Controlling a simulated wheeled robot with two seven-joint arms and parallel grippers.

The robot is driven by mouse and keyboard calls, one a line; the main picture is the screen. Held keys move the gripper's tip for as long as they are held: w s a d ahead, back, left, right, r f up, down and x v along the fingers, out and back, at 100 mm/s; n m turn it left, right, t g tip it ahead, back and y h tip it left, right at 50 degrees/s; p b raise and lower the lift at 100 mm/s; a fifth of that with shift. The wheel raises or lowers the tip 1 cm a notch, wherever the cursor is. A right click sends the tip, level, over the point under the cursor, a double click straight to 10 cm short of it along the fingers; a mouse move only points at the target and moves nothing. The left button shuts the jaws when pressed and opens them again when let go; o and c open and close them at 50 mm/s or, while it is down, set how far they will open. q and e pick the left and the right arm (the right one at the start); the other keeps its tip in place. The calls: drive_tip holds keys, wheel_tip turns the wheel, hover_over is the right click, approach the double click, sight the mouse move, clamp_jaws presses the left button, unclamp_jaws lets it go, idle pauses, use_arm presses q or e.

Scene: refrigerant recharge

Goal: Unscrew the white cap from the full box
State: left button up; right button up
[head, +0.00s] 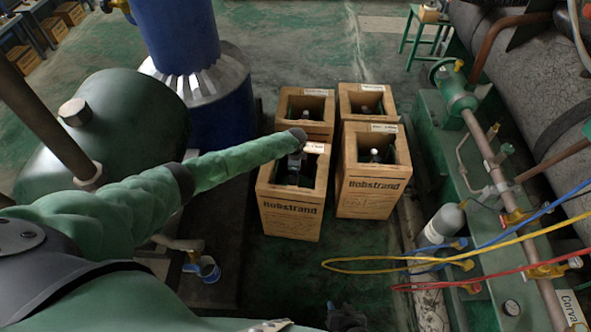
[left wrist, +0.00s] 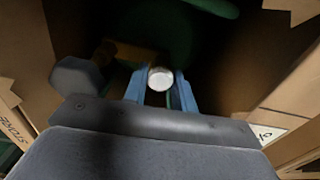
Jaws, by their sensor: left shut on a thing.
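My left arm reaches in from the left, and my left gripper (head: 294,168) points down into the front-left wooden box (head: 291,222). In the left wrist view my left gripper's two blue fingers (left wrist: 161,88) are shut on the round white cap (left wrist: 161,78), one on each side. The box walls surround the gripper there. In the head view the hand hides most of this cap. A dark part of my right gripper (head: 347,318) shows at the bottom edge; its fingers are not clear. The small labels on the boxes are too small to read surely.
Three more wooden boxes stand close by: front-right (head: 371,197) with a bottle inside, back-left (head: 305,128) and back-right (head: 367,114). Yellow, blue and red hoses (head: 400,263) lie at the right by green pipework. A green tank (head: 125,130) stands left. Floor before the boxes is clear.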

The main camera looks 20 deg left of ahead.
use_arm(q)
drive_tip(key=shift+d, duration=0.1)
drive_tip(key=shift+r+n+p, duration=0.1)
drive_tip(key=shift+n+p, duration=0.65)
drive_tip(key=shift+n, duration=0.25)
drive_tip(key=shift+r+p, duration=2)
drive_tip(key=shift+r, duration=0.4)
